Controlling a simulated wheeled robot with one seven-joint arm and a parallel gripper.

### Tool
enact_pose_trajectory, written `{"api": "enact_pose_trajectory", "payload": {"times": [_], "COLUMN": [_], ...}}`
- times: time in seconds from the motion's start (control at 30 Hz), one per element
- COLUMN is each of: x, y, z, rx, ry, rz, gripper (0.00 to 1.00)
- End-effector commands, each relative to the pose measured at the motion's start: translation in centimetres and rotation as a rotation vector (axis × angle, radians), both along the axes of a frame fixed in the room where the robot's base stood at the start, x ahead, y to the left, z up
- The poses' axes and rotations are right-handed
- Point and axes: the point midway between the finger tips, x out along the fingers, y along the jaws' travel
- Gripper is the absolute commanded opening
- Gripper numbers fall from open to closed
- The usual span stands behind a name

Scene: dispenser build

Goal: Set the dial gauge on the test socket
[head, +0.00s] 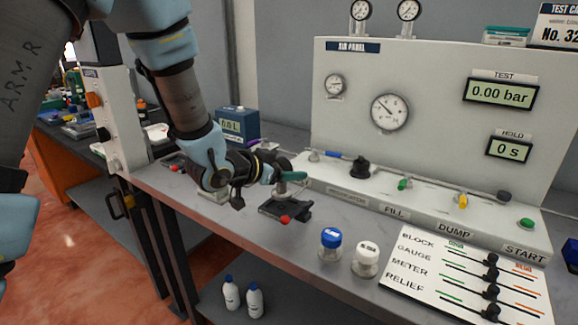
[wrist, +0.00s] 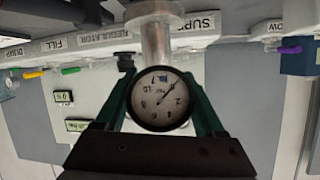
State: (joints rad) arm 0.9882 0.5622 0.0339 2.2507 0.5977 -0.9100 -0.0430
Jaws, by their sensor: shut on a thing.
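My gripper (head: 288,178) has green fingers and is low over the bench. In the wrist view my gripper (wrist: 162,92) is shut on the dial gauge (wrist: 160,100), with one finger on each side of its round white face. The view is upside down, and a metal stem (wrist: 156,45) runs from the gauge towards a pale round flange at the top edge. In the head view a black fixture (head: 289,211) with a red knob, apparently the test socket, is right below my gripper. A pale metal part shows between them. I cannot tell whether the gauge is seated.
The air panel (head: 440,120) with gauges and displays stands behind. A blue-capped jar (head: 331,245), a white-capped jar (head: 365,260) and a lever board (head: 465,275) are to the right. A blue meter box (head: 238,124) stands behind my arm.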

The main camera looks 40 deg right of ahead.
Motion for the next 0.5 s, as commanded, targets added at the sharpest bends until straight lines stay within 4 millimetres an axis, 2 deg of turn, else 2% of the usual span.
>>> {"api": "enact_pose_trajectory", "payload": {"times": [0.03,0.2,0.5], "x": [0.0,0.0,0.0], "y": [0.0,0.0,0.0], "z": [-1.0,-2.2,-2.4], "rx": [-0.001,-0.001,-0.001], "ry": [0.000,-0.001,-0.001], "rz": [0.000,-0.001,-0.001], "gripper": [0.03,0.03,0.03]}}
